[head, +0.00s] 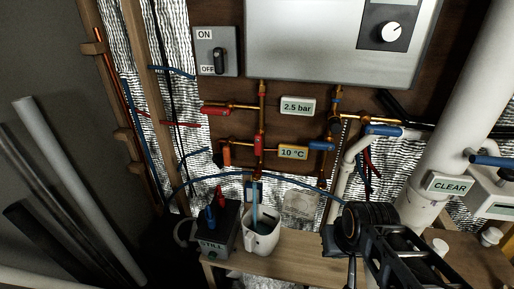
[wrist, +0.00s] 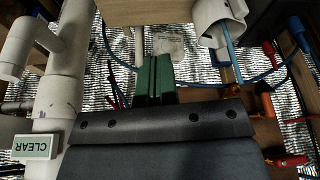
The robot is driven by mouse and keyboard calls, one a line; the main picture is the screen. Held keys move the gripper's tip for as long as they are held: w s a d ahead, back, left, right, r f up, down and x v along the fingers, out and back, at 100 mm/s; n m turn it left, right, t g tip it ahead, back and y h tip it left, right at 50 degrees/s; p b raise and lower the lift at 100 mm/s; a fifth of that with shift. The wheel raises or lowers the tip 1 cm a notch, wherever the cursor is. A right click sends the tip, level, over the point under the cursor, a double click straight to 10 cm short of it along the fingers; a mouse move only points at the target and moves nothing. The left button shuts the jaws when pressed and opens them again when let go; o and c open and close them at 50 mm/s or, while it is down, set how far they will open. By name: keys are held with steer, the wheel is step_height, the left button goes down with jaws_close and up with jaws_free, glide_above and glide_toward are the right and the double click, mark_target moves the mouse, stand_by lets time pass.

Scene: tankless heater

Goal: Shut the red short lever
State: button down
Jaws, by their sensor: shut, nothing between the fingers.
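A short red lever (head: 258,145) stands upright on the brass pipe below the heater. A second red lever (head: 215,109) lies level on the upper brass branch to its left and also shows in the wrist view (wrist: 290,161). I cannot tell for certain which one is the task's lever. My gripper (wrist: 154,62) has green fingers, shut together and empty. My arm is at the lower right in the head view, to the right of and apart from both levers. The fingertips are hard to make out there.
A white heater (head: 320,45) hangs above. An orange lever (head: 227,155) and a blue lever (head: 322,146) flank the lower pipe. A white jug (head: 262,235) and a STILL box (head: 215,235) stand on the wooden bench (head: 290,268). A thick white pipe (head: 455,110) rises at right.

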mark_target(257, 145)
stand_by(0.3)
